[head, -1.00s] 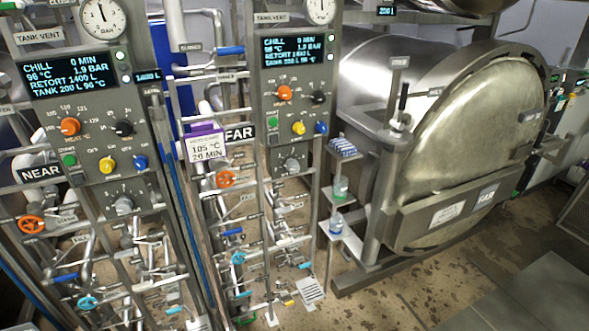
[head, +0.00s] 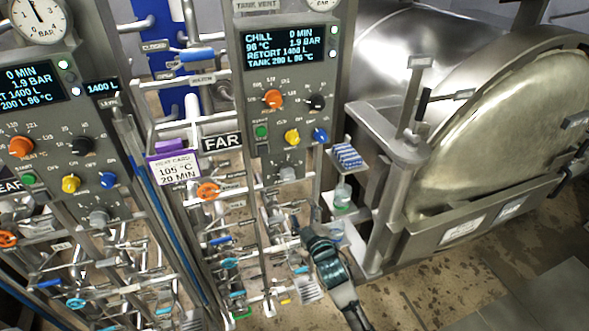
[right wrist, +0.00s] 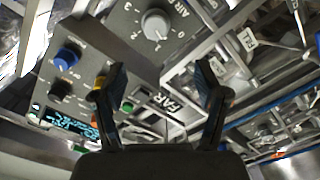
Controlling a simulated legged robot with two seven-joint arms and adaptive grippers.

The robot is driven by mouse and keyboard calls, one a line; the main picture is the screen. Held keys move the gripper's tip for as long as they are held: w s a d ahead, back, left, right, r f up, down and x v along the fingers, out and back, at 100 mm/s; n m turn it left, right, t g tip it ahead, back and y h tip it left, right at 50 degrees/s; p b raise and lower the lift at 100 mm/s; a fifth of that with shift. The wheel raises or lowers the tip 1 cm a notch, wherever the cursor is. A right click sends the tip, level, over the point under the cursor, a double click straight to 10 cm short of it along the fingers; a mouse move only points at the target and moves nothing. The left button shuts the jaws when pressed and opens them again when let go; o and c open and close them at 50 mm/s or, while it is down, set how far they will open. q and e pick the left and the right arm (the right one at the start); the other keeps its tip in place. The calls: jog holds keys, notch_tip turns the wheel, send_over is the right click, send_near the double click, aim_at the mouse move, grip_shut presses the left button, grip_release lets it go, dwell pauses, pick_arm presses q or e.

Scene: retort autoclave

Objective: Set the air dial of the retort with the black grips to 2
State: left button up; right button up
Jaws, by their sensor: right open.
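The far panel (head: 286,110) has a grey air dial (head: 287,172) at its bottom. This dial shows large in the right wrist view (right wrist: 155,24), with numbers around it; I cannot surely read its setting. The near panel has a similar grey dial (head: 98,217). A lever with a black grip (head: 423,104) stands by the big retort door (head: 490,140) at the right. My right gripper (head: 312,236) is below and right of the far dial, apart from it. In the right wrist view its fingers (right wrist: 160,76) are spread and empty. My left gripper is not in view.
A FAR sign (head: 222,141) and a purple-topped heat card (head: 175,168) are left of the far panel. Pipes and coloured valve handles crowd below it. A small shelf with a blue-striped item (head: 347,155) and a jar (head: 343,194) stands right. Floor at lower right is clear.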

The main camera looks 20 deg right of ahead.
aim_at(290, 180)
jog(key=w, duration=1.6)
jog(key=shift+w+r+p, duration=0.1)
jog(key=shift+p, duration=0.2)
jog(key=shift+w+a, duration=0.25)
jog(key=shift+w, duration=0.1)
jog(key=shift+d, duration=0.2)
jog(key=shift+c, duration=0.2)
jog(key=shift+d, duration=0.2)
jog(key=c, duration=1.1)
